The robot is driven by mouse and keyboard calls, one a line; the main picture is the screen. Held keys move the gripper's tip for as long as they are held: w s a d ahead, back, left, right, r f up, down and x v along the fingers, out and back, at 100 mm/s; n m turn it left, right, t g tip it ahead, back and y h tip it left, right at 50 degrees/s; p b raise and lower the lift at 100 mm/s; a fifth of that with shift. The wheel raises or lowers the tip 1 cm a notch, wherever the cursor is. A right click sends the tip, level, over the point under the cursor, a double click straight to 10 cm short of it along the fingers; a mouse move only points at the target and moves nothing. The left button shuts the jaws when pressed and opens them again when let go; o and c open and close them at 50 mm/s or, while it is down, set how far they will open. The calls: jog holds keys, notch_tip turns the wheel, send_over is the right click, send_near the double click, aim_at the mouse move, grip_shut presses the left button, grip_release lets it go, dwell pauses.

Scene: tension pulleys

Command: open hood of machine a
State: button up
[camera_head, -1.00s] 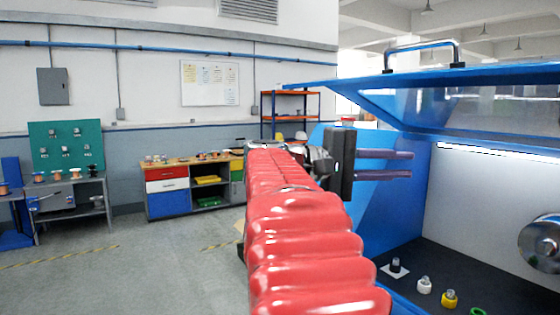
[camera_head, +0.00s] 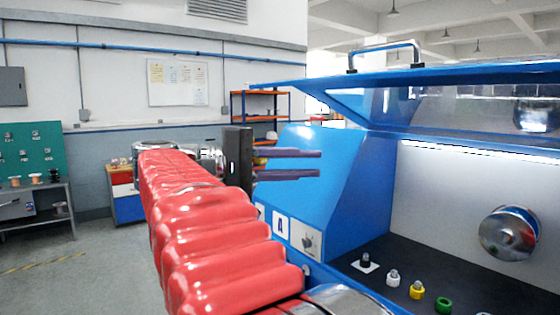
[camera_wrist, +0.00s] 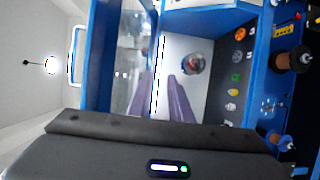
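Machine A is a blue cabinet (camera_head: 312,175) with an "A" label (camera_head: 281,226) on its front left. Its blue-framed, see-through hood (camera_head: 470,104) stands raised over the interior, with a metal handle (camera_head: 385,46) on top. The handle also shows at the left of the wrist view (camera_wrist: 76,55). My gripper (camera_head: 320,163) is left of the cabinet interior and below the hood's edge in the head view. Its two purple fingers are apart with nothing between them. The wrist view also shows my gripper (camera_wrist: 160,82) open, facing the hood and interior.
Inside the machine are a metal pulley (camera_head: 508,233) and several coloured knobs (camera_head: 417,290) on a dark floor. Spools (camera_wrist: 292,61) show at the right of the wrist view. A shelf rack (camera_head: 262,110) and workbench (camera_head: 126,195) stand behind. Open floor lies at left.

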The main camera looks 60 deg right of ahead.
jog(key=shift+w+a, duration=0.2)
jog(key=shift+c, duration=0.3)
